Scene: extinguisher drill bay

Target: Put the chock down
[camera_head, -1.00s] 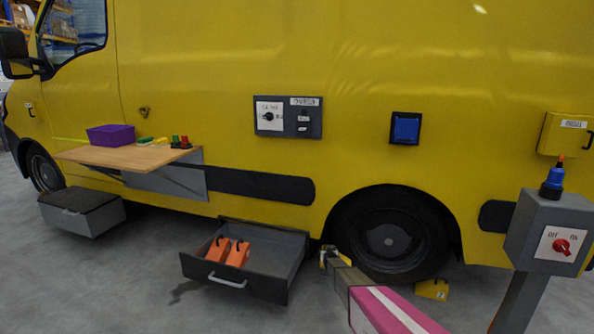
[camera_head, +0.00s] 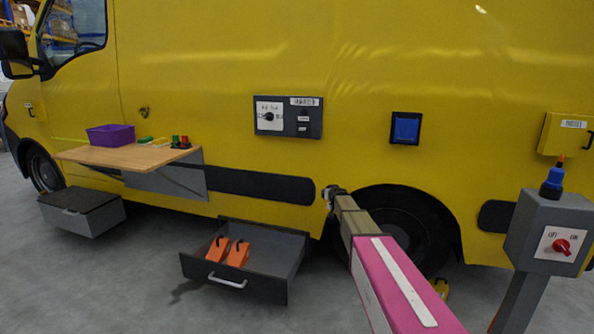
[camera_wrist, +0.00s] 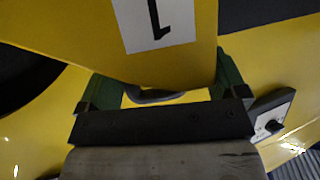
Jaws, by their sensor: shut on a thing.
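A yellow chock (camera_wrist: 195,55) with a white label marked "1" fills the top of the wrist view. My gripper (camera_wrist: 165,88) has its green fingers on either side of the chock's dark handle (camera_wrist: 155,97) and is shut on it. In the head view my gripper (camera_head: 331,193) is raised beside the van's side, by the upper left of the rear wheel (camera_head: 400,225). The held chock is hard to make out there against the yellow van. Another yellow chock (camera_head: 441,288) is on the floor right of the wheel, mostly hidden by my arm.
An open drawer (camera_head: 262,289) holds two orange chocks (camera_head: 238,253) left of the wheel. A fold-down wooden shelf (camera_head: 125,157) carries a purple bin (camera_head: 111,135). A grey switch post (camera_head: 520,300) stands at right.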

